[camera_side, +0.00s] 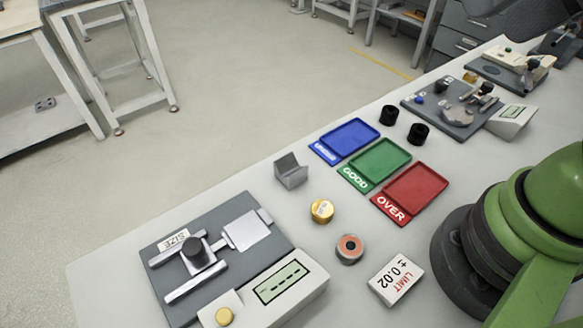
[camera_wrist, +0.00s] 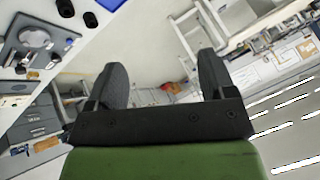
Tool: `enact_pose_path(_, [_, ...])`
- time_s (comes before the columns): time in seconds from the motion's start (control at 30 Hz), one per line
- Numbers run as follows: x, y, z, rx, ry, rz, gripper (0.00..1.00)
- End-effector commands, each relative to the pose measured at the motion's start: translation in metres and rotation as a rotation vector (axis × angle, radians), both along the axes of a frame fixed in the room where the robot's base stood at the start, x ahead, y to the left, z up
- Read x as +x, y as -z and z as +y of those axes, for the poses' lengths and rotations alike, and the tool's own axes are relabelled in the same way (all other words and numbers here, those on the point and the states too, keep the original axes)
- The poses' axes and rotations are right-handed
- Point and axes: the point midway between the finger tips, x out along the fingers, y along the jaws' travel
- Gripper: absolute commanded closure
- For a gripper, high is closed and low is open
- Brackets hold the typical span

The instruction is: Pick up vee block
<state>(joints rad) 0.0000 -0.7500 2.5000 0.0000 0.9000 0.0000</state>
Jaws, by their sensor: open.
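The vee block (camera_side: 291,172) is a small grey metal block with a notched top. In the side view it sits on the light bench near the far edge, left of the blue tray. It does not show in the wrist view. My gripper (camera_wrist: 163,80) shows in the wrist view with its two dark fingers wide apart and nothing between them. It points out over the floor and room, away from the block.
Blue (camera_side: 352,137), green (camera_side: 381,160) and red (camera_side: 411,190) trays lie right of the block. A brass cylinder (camera_side: 322,211), a ring with a reddish centre (camera_side: 349,248) and a limit card (camera_side: 397,280) lie nearer. A sizing fixture (camera_side: 215,255) stands at left. Black cylinders (camera_side: 389,115) stand beyond the trays.

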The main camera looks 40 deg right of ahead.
Motion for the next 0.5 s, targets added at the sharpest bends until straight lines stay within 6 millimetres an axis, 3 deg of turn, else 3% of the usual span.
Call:
enact_pose_path(0.27, [0.007, -0.001, 0.001, -0.004, -0.01, 0.022, 0.23])
enact_pose_path(0.37, [0.024, 0.0, 0.004, -0.016, -0.033, 0.072, 0.23])
enact_pose_path(0.5, [0.062, 0.009, 0.014, -0.048, -0.083, 0.172, 0.23])
